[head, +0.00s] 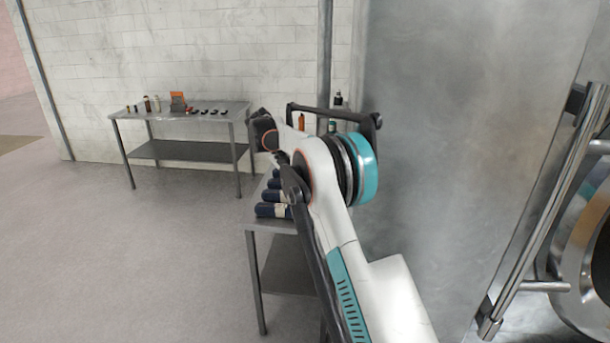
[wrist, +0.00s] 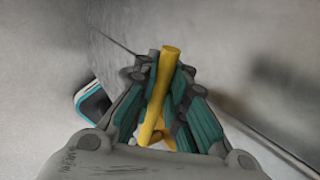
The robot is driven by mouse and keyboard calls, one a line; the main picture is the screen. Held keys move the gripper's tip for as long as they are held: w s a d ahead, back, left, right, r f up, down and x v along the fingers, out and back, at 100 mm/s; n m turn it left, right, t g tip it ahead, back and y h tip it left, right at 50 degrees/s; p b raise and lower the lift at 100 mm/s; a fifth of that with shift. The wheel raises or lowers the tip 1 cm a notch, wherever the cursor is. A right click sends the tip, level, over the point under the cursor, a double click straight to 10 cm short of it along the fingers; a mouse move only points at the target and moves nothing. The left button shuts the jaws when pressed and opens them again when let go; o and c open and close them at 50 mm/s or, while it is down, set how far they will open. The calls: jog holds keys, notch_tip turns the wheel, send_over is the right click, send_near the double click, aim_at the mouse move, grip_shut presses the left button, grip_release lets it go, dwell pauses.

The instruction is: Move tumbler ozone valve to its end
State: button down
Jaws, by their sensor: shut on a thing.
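A yellow bar-shaped handle (wrist: 158,95), which I take to be the ozone valve, shows in the middle of the wrist view. It runs lengthwise between the teal finger pads of my gripper (wrist: 166,78), which is shut on it. Its rounded far end sticks out past the fingertips, and its near end shows a short side piece lower between the fingers. The valve's mount is hidden. In the head view my arm blocks the valve, and my gripper is not seen there.
A large grey metal wall (head: 460,130) stands right of my arm, with a round door (head: 580,260) and bar handle at far right. A steel table (head: 262,222) with dark blue rolls is close behind my arm. Another table (head: 190,110) holds small items. Floor at left is clear.

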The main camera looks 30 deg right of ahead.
jog(key=shift+w+a+f+g+y, duration=0.1)
jog(key=shift+f+g+y, duration=0.2)
jog(key=shift+f+g, duration=0.3)
jog(key=shift+n, duration=0.3)
jog(key=c, duration=1.9)
grip_release()
jog(key=shift+a, duration=0.1)
jog(key=shift+v, duration=3.65)
jog(key=shift+w, duration=0.1)
